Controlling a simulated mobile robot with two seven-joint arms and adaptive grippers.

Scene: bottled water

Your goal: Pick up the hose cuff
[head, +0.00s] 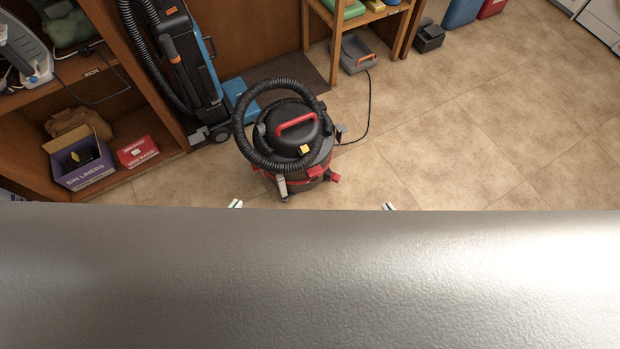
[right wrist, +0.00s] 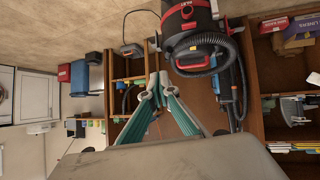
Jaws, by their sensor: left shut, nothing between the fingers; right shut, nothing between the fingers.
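The hose cuff (head: 282,187) is a small pale grey end piece on the black ribbed hose (head: 240,130). It hangs down the near side of a red and black vacuum cleaner (head: 320,160) that stands on the floor with the hose looped over its top. My left gripper (head: 236,204) shows only a tip, left of the cuff and apart from it. My right gripper (head: 388,206) shows only a tip, well right of the vacuum. In the right wrist view the right gripper (right wrist: 158,78) is shut and empty, with the vacuum (right wrist: 185,18) beyond it, upside down.
A wooden shelf (head: 110,75) stands at the left with a bin liner box (head: 85,175) and a red box (head: 137,151). An upright cleaner (head: 185,60) leans behind the vacuum. A cord (head: 368,110) runs across the floor. The tiled floor at the right is clear.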

